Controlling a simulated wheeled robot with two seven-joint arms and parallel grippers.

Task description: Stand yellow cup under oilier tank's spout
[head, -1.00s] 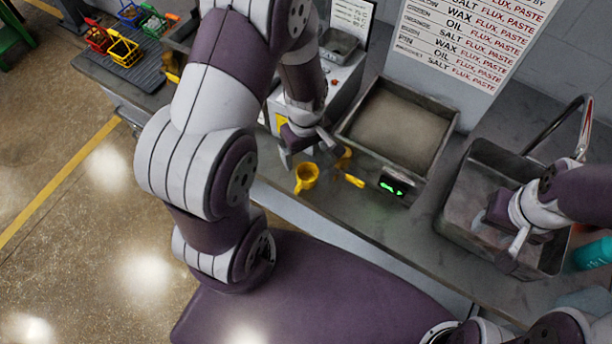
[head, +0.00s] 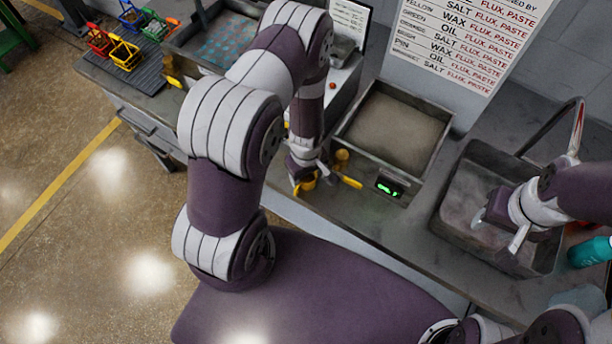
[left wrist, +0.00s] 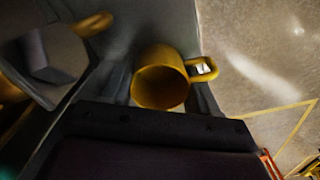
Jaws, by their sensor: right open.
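The yellow cup (head: 308,183) stands on the counter near its front edge, partly covered by my left gripper (head: 304,177). In the left wrist view the cup (left wrist: 160,80) shows its open mouth towards the camera, with its handle to the right. Dark fingers flank the cup, with a narrow gap visible on the left, so my left gripper looks open around it. My right gripper (head: 501,229) is open and empty over the sink. I cannot clearly make out the oiler tank's spout; my left arm covers part of that area.
A tray of grey material (head: 392,128) sits behind a green-lit display (head: 389,187). A yellow-handled tool (head: 350,182) lies close right of the cup. The sink (head: 470,185) is at right, with a teal bottle (head: 590,252) beside it. Small coloured baskets (head: 125,54) stand far left.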

